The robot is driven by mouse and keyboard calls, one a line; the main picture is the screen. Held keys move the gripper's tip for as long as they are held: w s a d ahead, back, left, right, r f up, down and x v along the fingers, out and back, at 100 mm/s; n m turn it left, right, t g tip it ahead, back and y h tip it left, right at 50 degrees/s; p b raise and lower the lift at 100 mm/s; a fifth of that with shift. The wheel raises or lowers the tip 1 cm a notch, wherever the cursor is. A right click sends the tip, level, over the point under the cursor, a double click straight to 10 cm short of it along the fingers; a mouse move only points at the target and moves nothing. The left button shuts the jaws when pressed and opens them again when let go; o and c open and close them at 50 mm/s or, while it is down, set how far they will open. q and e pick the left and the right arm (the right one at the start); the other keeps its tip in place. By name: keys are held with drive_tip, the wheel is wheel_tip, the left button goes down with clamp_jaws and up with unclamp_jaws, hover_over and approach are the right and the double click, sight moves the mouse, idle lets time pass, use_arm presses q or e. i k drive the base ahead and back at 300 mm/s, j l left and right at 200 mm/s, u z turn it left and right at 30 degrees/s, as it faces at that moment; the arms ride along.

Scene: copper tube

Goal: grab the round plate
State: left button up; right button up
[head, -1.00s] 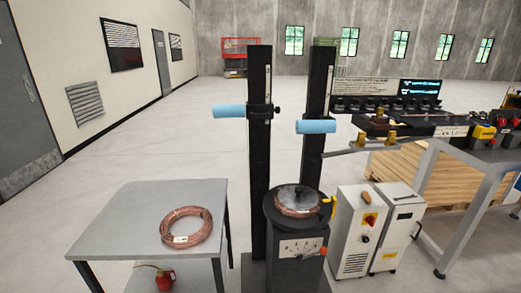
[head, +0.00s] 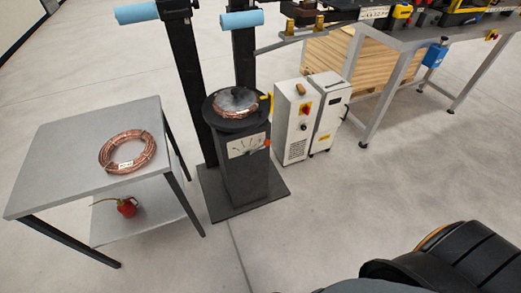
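A round plate (head: 236,99) lies on top of a copper coil (head: 230,114) on the black machine pedestal (head: 244,165), in the upper middle of the head view. The plate is grey and disc-shaped, with a small knob at its centre. The coil shows around and below its edge. Neither of my grippers shows in the head view; only a dark part of my own body shows at the lower right.
A grey table (head: 60,150) at the left carries another copper coil (head: 127,151), with a red oil can (head: 127,207) on its lower shelf. Two black posts with blue rollers (head: 242,19) rise behind the pedestal. White boxes (head: 295,122) stand to its right. The floor in front is clear.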

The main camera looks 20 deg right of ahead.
sight(233, 99)
drive_tip(key=l+u, duration=0.1)
drive_tip(key=u, duration=0.35)
drive_tip(key=l+u, duration=0.15)
drive_tip(key=u, duration=0.25)
drive_tip(key=l+u, duration=0.15)
drive_tip(key=l, duration=0.3)
drive_tip(key=l+u, duration=0.2)
drive_tip(key=l, duration=0.25)
drive_tip(key=k+l+u, duration=0.15)
drive_tip(key=l, duration=0.3)
drive_tip(key=l+u, duration=0.2)
drive_tip(key=l, duration=0.25)
drive_tip(key=k+l+u, duration=0.15)
drive_tip(key=l, duration=0.25)
